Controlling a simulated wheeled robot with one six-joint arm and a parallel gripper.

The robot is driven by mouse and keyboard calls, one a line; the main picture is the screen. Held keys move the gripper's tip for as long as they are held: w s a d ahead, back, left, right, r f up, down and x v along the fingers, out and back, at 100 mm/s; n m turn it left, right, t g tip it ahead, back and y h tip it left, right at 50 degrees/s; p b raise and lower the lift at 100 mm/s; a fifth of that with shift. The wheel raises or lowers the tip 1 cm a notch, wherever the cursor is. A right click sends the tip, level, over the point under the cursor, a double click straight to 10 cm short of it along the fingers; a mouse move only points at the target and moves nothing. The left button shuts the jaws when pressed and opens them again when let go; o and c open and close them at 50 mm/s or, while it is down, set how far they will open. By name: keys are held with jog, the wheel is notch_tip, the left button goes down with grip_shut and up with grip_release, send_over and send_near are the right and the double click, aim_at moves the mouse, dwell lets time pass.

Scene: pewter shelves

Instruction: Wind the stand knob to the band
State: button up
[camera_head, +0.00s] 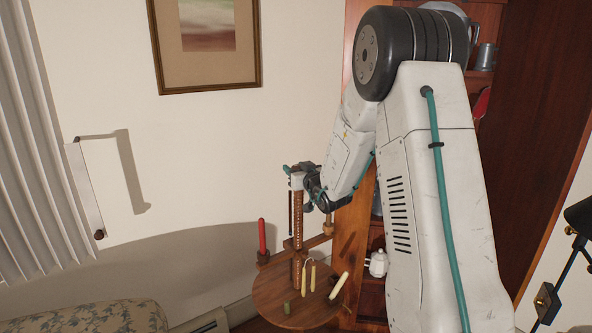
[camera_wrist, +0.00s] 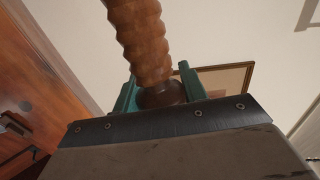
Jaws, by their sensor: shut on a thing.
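The wooden stand (camera_head: 298,265) has an upright threaded post (camera_head: 298,215), a crossbar and a round tray. In the wrist view the thick post (camera_wrist: 138,38) runs from the top edge to a dark round knob (camera_wrist: 160,95). My gripper (camera_wrist: 158,88) is shut on this knob, with one teal finger on each side. In the head view my gripper (camera_head: 302,175) is at the top of the post, and it hides the knob there. I cannot make out the band in either view.
A red candle (camera_head: 262,238) stands upright at the crossbar's left end. Several pale candles (camera_head: 339,286) are on or against the round tray (camera_head: 270,292). A wooden shelf unit with pewter ware (camera_head: 486,57) is behind my arm. A patterned seat (camera_head: 85,316) is at lower left.

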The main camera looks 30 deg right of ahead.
jog(key=o, duration=1)
jog(key=s, duration=0.7)
jog(key=shift+s+a, duration=0.35)
jog(key=shift+a, duration=0.05)
